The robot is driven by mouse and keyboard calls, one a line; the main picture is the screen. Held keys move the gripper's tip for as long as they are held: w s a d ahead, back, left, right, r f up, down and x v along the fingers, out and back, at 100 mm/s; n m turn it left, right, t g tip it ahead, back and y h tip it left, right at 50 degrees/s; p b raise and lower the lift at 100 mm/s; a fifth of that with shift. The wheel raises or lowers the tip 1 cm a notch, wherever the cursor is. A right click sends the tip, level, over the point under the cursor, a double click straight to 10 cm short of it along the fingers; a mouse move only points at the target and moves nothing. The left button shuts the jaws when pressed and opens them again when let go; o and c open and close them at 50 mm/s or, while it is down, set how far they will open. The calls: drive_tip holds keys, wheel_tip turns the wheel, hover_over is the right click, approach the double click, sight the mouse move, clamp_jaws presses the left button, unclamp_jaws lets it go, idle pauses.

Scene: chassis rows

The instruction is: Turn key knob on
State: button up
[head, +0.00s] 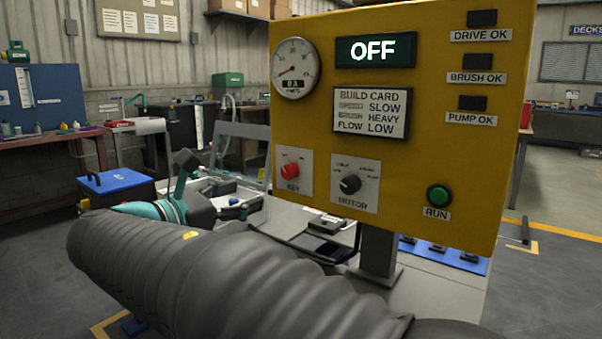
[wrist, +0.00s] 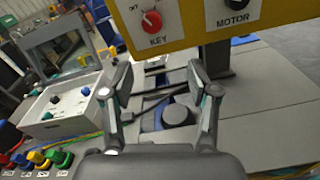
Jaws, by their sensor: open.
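The red key knob (head: 289,170) sits on a white plate marked KEY, low on the left of a yellow panel (head: 430,160). The knob also shows at the top of the wrist view (wrist: 151,22). Its white pointer mark appears to point up and left, toward small lettering too blurred to read fully. The panel's display (head: 375,50) reads OFF. My gripper (wrist: 158,80) is open and empty, its two fingers spread below the knob in the wrist view and not touching it. In the head view my arm hides much of the area below the panel.
A black MOTOR knob (head: 350,184) is right of the key knob, with a green RUN button (head: 438,196) farther right. Below the panel are a grey post (head: 378,252) and bench. A white control box (wrist: 62,108) with coloured knobs stands left of my gripper.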

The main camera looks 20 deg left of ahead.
sight(285, 174)
drive_tip(key=x, duration=0.8)
drive_tip(key=a+r+x, duration=0.1)
drive_tip(key=x, duration=0.4)
drive_tip(key=shift+w, duration=0.35)
drive_tip(key=shift+c, duration=0.3)
clamp_jaws()
